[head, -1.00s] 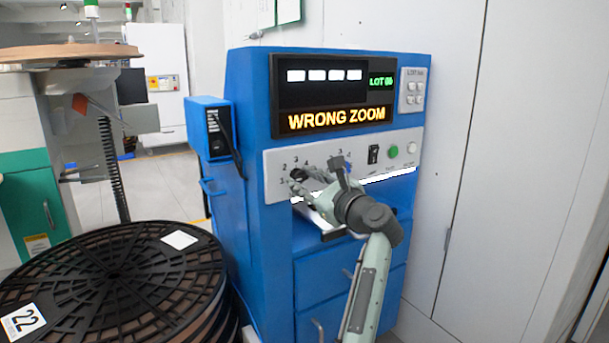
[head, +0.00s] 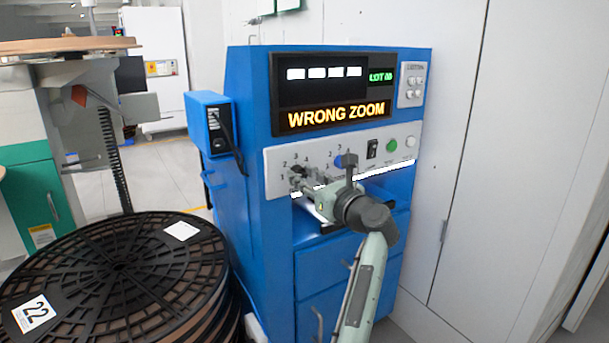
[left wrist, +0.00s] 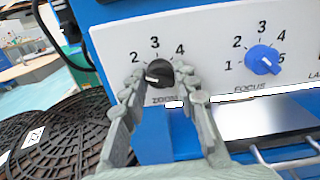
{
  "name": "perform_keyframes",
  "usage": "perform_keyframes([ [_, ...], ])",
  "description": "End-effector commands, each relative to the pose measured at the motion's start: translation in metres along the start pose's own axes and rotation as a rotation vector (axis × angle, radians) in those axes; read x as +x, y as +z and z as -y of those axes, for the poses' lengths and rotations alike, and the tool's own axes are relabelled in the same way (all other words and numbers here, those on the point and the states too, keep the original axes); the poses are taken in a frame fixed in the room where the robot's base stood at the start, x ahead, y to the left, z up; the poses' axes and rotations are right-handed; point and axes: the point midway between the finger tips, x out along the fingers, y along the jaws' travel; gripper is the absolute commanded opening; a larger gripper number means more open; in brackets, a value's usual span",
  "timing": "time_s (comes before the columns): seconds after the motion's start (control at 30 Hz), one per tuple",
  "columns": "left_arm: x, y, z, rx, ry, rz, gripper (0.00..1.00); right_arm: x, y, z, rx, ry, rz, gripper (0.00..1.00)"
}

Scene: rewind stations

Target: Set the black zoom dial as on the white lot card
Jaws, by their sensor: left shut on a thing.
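The black zoom dial (left wrist: 159,72) sits on the white panel of the blue machine, with 2, 3 and 4 printed around it in the left wrist view. A pale mark on the dial points to the lower left, towards where the left finger hides the scale. My left gripper (left wrist: 161,88) is shut on the dial, one finger on each side. In the head view the dial (head: 297,170) is partly covered by the gripper (head: 308,180). My right gripper is not in view.
The display (head: 337,117) reads WRONG ZOOM. A blue focus dial (left wrist: 263,59) is to the right of the zoom dial. A green button (head: 391,145) is farther right. A stack of black reels (head: 120,265) stands at the lower left.

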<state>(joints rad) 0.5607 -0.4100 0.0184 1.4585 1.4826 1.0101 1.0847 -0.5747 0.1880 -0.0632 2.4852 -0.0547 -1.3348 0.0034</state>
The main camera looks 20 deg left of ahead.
Motion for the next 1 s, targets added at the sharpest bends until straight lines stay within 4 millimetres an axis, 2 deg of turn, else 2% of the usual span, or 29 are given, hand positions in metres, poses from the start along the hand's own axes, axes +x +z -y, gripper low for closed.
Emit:
perform_keyframes([
  [0.27, 0.000, -0.001, 0.000, 0.001, 0.000, -0.001, 0.00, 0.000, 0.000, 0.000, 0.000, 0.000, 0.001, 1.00],
  [0.3, 0.000, -0.001, 0.000, 0.001, 0.000, -0.001, 0.32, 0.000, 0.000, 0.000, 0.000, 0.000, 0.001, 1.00],
  [0.43, 0.000, -0.001, 0.000, 0.000, 0.000, -0.001, 0.48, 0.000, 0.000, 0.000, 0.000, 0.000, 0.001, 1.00],
  [0.77, -0.002, 0.000, 0.000, -0.001, 0.000, 0.000, 0.49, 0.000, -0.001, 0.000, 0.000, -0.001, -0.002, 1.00],
  [0.87, -0.010, 0.000, 0.000, -0.001, 0.000, 0.000, 0.49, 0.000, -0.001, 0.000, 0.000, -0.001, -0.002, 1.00],
  [1.0, -0.035, -0.001, 0.000, -0.001, -0.002, -0.001, 0.49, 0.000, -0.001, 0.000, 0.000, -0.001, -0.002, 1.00],
])
